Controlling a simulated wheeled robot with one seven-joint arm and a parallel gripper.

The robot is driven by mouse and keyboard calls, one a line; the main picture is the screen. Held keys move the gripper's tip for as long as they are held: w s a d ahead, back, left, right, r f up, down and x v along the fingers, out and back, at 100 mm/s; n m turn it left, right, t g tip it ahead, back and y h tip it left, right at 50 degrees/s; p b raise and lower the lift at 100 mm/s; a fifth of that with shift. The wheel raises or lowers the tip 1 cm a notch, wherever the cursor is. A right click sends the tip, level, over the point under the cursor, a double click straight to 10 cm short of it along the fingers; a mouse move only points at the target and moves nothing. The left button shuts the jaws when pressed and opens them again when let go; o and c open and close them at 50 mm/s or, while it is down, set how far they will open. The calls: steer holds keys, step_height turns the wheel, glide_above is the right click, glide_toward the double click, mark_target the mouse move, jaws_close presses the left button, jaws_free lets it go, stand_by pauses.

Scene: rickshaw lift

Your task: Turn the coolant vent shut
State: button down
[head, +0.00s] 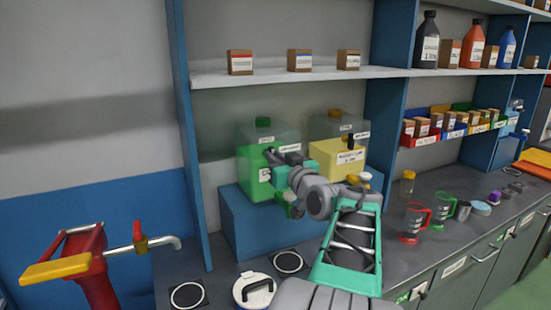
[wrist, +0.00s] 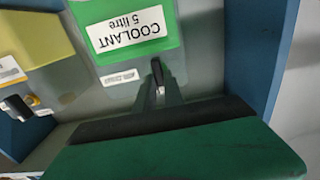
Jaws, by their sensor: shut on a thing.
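The coolant container (head: 254,170) is a translucent tank with green liquid and a green cap, on a blue step in the shelf bay. The wrist view shows it upside down, with its label "COOLANT 5 litre" (wrist: 131,30). The coolant vent (wrist: 156,72) is a small dark piece at the container's upper part. My gripper (wrist: 163,88) is shut on the vent, its fingers narrowing together there. In the head view my gripper (head: 273,157) reaches in front of the coolant container and covers part of its label and the vent. Its exact turn is hard to tell.
A yellow container (head: 325,158) stands right beside it, with its own dark vent (wrist: 16,107). A blue upright (head: 180,130) borders the bay on the left. Red and green jugs (head: 411,225) stand on the counter at right. A red stand with a tap (head: 140,240) is at left.

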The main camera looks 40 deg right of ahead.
steer(key=shift+m, duration=0.5)
steer(key=m, duration=0.5)
steer(key=m+p, duration=0.1)
steer(key=m, duration=0.5)
steer(key=m+p, duration=0.1)
steer(key=m, duration=0.4)
steer(key=shift+s+d+f+m, duration=0.1)
steer(key=shift+d+f+m, duration=0.1)
steer(key=shift+d+m, duration=0.15)
steer(key=shift+m, duration=0.25)
steer(key=c, duration=1.4)
jaws_free()
steer(key=shift+c, duration=0.2)
